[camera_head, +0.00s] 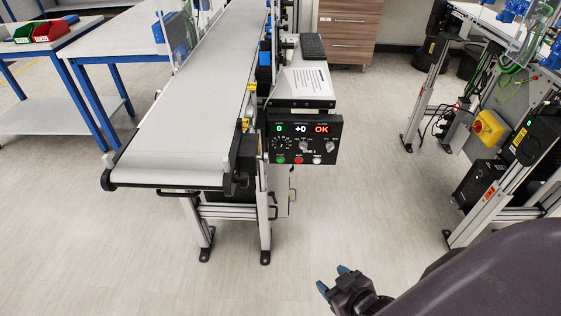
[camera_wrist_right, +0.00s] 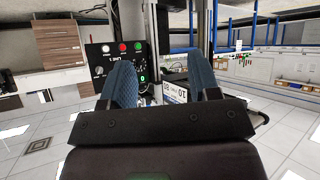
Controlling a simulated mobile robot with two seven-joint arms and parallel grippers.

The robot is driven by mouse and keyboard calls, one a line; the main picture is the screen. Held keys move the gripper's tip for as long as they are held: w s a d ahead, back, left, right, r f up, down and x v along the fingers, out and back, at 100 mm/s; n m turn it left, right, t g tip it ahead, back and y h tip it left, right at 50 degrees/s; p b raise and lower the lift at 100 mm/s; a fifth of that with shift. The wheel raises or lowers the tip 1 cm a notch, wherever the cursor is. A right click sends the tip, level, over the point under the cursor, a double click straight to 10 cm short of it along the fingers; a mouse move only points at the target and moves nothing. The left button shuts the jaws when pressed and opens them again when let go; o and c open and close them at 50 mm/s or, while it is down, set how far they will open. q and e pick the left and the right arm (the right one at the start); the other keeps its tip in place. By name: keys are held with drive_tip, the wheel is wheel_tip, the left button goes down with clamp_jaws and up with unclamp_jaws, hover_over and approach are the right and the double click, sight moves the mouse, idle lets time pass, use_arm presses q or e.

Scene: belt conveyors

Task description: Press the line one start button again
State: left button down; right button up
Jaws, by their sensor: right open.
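The line 1 control panel (camera_head: 308,138) is a black box on the right side of the conveyor's near end. Its lit displays read 0, +0 and OK. Along its lower edge sit a green button (camera_head: 281,160), a red button (camera_head: 299,160) and a white button (camera_head: 317,160). In the right wrist view the panel (camera_wrist_right: 103,60) appears upside down, its green button (camera_wrist_right: 138,46) beyond the left finger. My right gripper (camera_head: 333,279) is open and empty, low and in front of the panel, well apart from it. My left gripper is not in view.
The conveyor belt (camera_head: 195,90) is bare at its near end. Blue-framed tables (camera_head: 115,40) stand at the left. A second machine with a yellow switch box (camera_head: 490,127) stands at the right. The floor (camera_head: 370,190) between is clear.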

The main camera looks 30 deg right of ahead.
clamp_jaws()
drive_tip(key=shift+d, duration=0.1)
idle(1.5)
